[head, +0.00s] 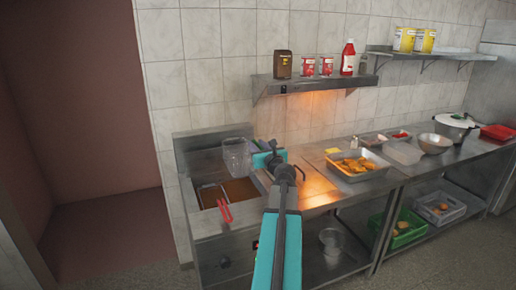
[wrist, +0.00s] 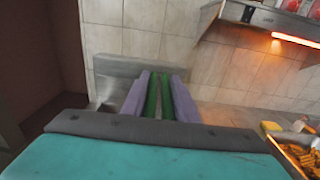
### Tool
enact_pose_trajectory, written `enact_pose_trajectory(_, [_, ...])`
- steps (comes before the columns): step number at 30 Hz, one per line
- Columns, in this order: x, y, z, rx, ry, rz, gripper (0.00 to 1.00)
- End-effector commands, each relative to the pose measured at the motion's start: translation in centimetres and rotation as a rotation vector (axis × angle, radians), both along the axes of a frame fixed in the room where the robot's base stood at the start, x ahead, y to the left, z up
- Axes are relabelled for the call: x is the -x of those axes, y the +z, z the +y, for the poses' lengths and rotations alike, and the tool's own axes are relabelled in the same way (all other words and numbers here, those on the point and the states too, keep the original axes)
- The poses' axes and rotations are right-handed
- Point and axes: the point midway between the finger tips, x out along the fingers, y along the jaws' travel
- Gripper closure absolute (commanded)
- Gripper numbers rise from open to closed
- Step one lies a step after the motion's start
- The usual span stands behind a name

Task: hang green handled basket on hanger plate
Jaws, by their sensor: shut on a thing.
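My gripper (head: 262,158) is shut on the green handle (wrist: 153,95) of a basket; the green bars show between its purple fingers in the wrist view. The basket's wire mesh body (head: 237,154) hangs to the left of my gripper in the head view, above the back of the fryer. The upright steel plate behind the fryer (head: 192,146), which looks like the hanger plate, also shows ahead in the wrist view (wrist: 117,82). Whether the basket touches this plate I cannot tell. In the head view my gripper hides most of the green handle.
A red-handled basket (head: 223,210) is at the fryer's oil vat (head: 210,197). A shelf (head: 310,82) with cans and a bottle is on the wall, right of the basket. A tray of food (head: 357,165) stands on the counter to the right. Wall space above the fryer is clear.

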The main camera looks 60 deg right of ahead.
Motion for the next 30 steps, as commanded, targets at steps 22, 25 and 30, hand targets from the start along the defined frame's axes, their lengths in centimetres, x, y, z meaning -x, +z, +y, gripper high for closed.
enact_pose_trajectory(22, [-0.2,-3.0,-0.1,0.0,0.001,-0.001,1.0])
enact_pose_trajectory(25, [-0.3,-3.1,-0.1,0.0,0.001,-0.001,1.0])
enact_pose_trajectory(30, [-0.3,-3.1,-0.1,0.0,0.001,-0.001,1.0])
